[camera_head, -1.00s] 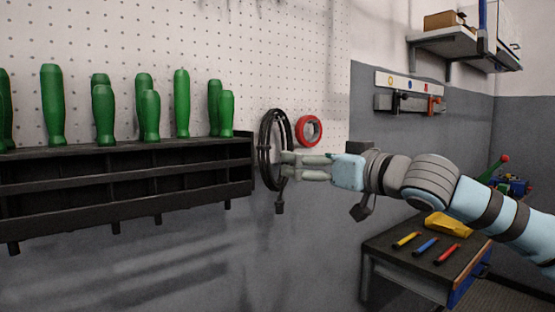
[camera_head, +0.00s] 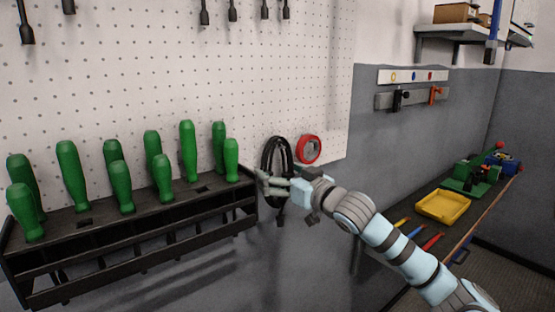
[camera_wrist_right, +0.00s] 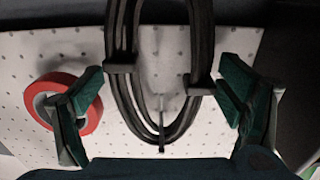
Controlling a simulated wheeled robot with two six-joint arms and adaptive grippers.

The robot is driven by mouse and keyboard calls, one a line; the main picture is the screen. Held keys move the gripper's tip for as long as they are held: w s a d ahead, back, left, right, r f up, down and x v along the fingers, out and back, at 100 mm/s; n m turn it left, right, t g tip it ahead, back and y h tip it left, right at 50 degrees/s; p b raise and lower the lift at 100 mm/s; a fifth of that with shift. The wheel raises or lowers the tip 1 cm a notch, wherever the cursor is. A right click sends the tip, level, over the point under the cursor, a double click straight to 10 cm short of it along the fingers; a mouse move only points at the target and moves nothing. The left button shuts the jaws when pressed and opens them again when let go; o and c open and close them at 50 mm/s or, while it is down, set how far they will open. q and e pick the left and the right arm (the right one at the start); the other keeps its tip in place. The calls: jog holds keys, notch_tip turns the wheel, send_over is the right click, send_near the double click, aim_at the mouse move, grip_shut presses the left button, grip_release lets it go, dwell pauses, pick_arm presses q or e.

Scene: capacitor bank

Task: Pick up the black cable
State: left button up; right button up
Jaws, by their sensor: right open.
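The black cable (camera_head: 269,160) hangs as a coiled loop on the white pegboard, right of the screwdriver rack. My right gripper (camera_head: 264,184) reaches in from the right in the head view, in front of the lower part of the coil and hiding some of it. In the right wrist view the cable (camera_wrist_right: 122,92) hangs between the two open fingers of my right gripper (camera_wrist_right: 160,105), apart from both fingertips. Its strands are bound by dark ties. My left gripper is not in view.
A red tape roll (camera_head: 316,147) hangs just right of the cable and shows behind one finger in the wrist view (camera_wrist_right: 92,118). A black rack (camera_head: 120,228) with several green-handled tools stands at left. A bench with a yellow tray (camera_head: 443,206) is at right.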

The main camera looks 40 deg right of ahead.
jog(key=shift+w+a+f, duration=0.15)
jog(key=shift+w+f, duration=0.05)
jog(key=shift+w, duration=0.25)
jog(key=shift+s+r, duration=0.1)
jog(key=c, duration=1.2)
